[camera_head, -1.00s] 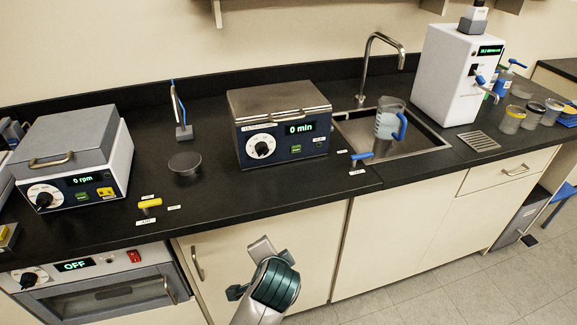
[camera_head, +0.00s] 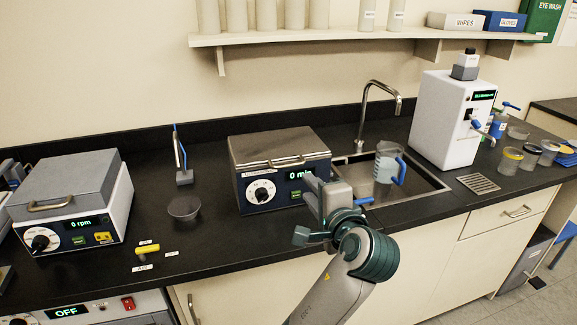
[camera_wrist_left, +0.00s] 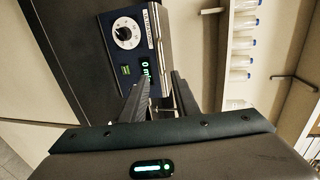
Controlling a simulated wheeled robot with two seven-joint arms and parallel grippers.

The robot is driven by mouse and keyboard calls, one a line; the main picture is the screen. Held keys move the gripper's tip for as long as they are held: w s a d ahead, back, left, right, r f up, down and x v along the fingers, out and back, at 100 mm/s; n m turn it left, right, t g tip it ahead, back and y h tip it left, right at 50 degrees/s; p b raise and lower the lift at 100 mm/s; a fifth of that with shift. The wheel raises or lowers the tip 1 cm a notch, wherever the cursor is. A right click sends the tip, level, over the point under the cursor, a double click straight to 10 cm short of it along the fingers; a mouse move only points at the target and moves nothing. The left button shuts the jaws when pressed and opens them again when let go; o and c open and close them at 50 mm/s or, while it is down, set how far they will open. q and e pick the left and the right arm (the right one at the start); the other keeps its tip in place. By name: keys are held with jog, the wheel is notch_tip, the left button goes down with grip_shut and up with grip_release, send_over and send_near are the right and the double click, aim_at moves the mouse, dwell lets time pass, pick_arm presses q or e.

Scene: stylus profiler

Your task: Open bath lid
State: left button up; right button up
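The bath (camera_head: 262,190) is a dark blue box with a dial and a "0 min" display, standing left of the sink. Its grey metal lid (camera_head: 278,145) lies shut on top, with a bar handle (camera_head: 300,159) along the front edge. The bath's front panel (camera_wrist_left: 125,55) also shows in the left wrist view. My left gripper (camera_head: 313,190) is in front of the bath's right front side, below the lid edge, and covers part of the panel. In the left wrist view its two fingers (camera_wrist_left: 160,92) are apart with nothing held. My right gripper is not in view.
A sink (camera_head: 425,187) with a jug (camera_head: 384,165) and faucet (camera_head: 372,88) lies to the right. A centrifuge-like box (camera_head: 70,205) and a small dark bowl (camera_head: 184,208) stand to the left. A shelf (camera_head: 330,36) runs above the counter.

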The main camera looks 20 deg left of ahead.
aim_at(289, 166)
pick_arm(q)
jog(key=shift+w, duration=0.1)
